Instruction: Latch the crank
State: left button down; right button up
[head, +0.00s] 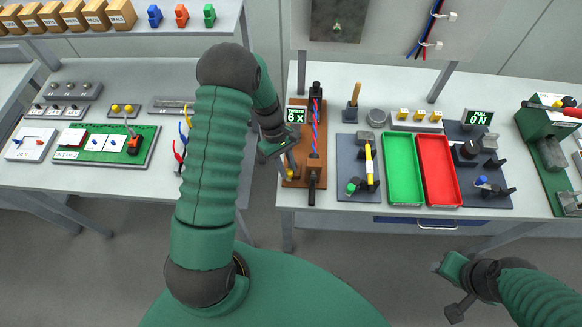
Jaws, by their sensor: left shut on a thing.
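The twisting rig is a brown wooden board (303,178) near the left edge of the middle table. A red and blue wire pair (315,128) runs along it, wound together between two dark holders. A small display (296,115) beside it reads "TWISTS 6X". The crank (290,167) shows only as a small tan handle at the board's left side; the rest of it is hard to make out. My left gripper (284,153) is at this handle, shut on it, and partly hides it. My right gripper (447,287) is over the floor in front of the table, away from the rig.
A dark pad with a yellow tool (369,166), a green tray (403,198) and a red tray (441,197) lie right of the rig. A wooden-handled tool (354,95) stands behind. A gap separates the left table (100,190).

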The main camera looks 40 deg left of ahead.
pick_arm(q)
jog(key=m, duration=0.1)
jog(key=a+m+g, duration=0.1)
jog(key=m, duration=0.1)
jog(key=m+y, duration=0.1)
jog(key=shift+a+m+g, duration=0.3)
jog(key=shift+a, duration=0.1)
dwell(0.4)
jog(key=c, duration=1.2)
grip_release()
jog(key=shift+a, duration=0.1)
jog(key=b+v, duration=0.2)
jog(key=v, duration=1.4)
jog(key=shift+w+r+b, duration=0.25)
jog(key=shift+r+b, duration=0.05)
jog(key=shift+b, duration=0.1)
jog(key=shift+a, duration=0.15)
